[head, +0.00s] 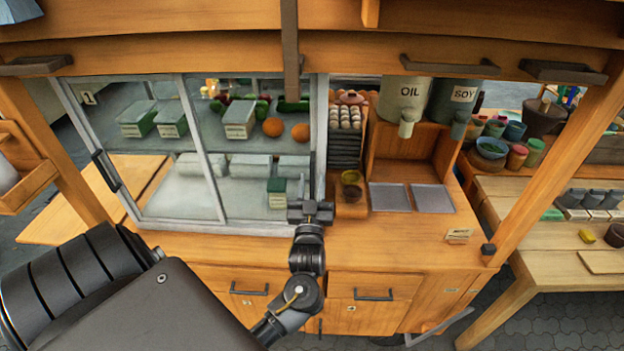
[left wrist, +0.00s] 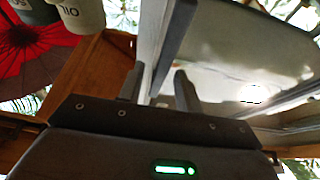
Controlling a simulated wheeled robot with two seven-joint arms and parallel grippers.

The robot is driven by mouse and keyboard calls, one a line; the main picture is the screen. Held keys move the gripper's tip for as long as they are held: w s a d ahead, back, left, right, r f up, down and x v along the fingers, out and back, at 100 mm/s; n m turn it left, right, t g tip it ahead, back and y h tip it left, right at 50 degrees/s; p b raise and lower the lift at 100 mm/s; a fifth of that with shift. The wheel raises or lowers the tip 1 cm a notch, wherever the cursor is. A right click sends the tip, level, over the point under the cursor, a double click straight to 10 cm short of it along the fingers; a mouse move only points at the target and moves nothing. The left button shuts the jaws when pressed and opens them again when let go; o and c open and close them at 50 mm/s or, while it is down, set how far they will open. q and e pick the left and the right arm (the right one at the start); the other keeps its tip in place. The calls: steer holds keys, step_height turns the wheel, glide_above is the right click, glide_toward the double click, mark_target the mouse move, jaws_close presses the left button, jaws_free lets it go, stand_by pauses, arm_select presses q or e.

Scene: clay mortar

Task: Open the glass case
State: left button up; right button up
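The glass case (head: 321,140) stands on the wooden counter in the left half of the head view. It has a grey metal frame and two glass panels, and both panels cover its front. A dark handle (head: 106,171) sits on the left panel's outer edge. My left gripper (head: 310,208) is at the lower right edge of the case. In the left wrist view, its fingers (left wrist: 158,88) stand apart on either side of an upright grey bar (left wrist: 150,35). A gap shows beside the bar, and contact is unclear. My right gripper is not in view.
Boxes and orange fruit (head: 273,127) lie inside the case. Right of it are a stack of dark trays with eggs (head: 345,118), an OIL dispenser (head: 403,92) and a SOY dispenser (head: 455,98). Drawers (head: 374,288) are below the counter.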

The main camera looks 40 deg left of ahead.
arm_select(q)
steer(key=shift+w, duration=0.1)
steer(key=shift+c, duration=0.4)
jaws_close()
steer(key=shift+a, duration=0.1)
